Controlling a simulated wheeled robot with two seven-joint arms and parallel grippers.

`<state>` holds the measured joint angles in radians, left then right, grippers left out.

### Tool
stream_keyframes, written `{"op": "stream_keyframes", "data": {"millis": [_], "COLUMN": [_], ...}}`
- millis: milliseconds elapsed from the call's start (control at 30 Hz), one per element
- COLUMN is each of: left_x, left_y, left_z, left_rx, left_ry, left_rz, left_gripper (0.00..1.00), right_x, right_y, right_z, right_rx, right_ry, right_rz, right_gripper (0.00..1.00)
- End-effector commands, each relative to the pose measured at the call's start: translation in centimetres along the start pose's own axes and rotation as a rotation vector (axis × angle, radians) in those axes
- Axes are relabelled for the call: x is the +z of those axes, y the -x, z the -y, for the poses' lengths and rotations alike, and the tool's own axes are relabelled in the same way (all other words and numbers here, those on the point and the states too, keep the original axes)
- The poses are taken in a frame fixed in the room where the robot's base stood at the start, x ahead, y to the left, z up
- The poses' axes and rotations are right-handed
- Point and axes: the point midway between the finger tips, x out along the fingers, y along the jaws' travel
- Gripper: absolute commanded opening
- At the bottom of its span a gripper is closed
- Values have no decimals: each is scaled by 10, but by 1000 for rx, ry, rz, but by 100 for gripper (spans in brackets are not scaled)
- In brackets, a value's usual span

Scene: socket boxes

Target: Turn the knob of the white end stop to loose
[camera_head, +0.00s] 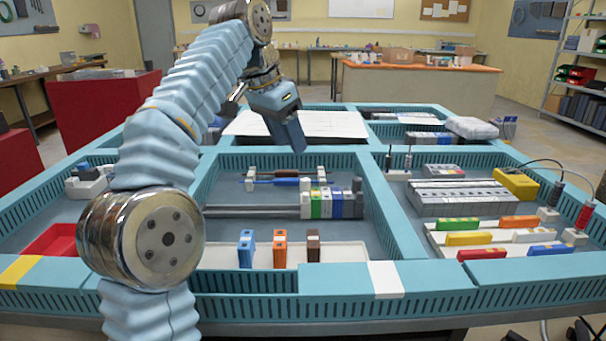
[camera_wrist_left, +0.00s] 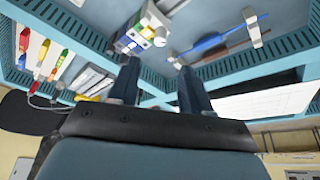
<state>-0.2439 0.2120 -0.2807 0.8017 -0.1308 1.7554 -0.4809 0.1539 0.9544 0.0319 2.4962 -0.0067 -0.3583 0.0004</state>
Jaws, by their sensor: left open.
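A row of coloured blocks (camera_head: 330,203) sits at the right end of a grey rail (camera_head: 252,211) in the middle compartment. In the left wrist view the block row (camera_wrist_left: 146,32) lies beyond the fingers, upper middle. My left gripper (camera_head: 290,138) hangs above the tray's rear part, apart from the blocks; its two fingers (camera_wrist_left: 160,88) are spread and empty. My right gripper is out of view.
Blue, orange and brown blocks (camera_head: 279,249) stand on a white strip in front of the rail. A thin blue-and-brown rod assembly (camera_head: 275,181) lies behind it. The right compartment holds coloured connectors (camera_head: 477,237) and a yellow box (camera_head: 515,183). Teal walls (camera_head: 383,215) divide the compartments.

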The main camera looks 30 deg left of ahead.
Motion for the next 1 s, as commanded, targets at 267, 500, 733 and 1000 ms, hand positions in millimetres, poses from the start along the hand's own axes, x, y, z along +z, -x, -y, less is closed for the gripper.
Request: {"op": "stream_keyframes", "data": {"millis": [267,500,733,1000], "left_x": [1,1,0,0], "left_y": [-63,-94,-100,-100], "left_z": [-1,0,0,0], "left_rx": [1,0,-1,-1], "left_ry": [-1,-1,-1,-2], "left_rz": [4,3,1,1], "left_gripper": [48,48,48,27], "right_x": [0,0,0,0], "right_y": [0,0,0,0], "right_z": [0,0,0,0], "right_rx": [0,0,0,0], "right_ry": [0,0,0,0], "right_rz": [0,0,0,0], "right_gripper": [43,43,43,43]}}
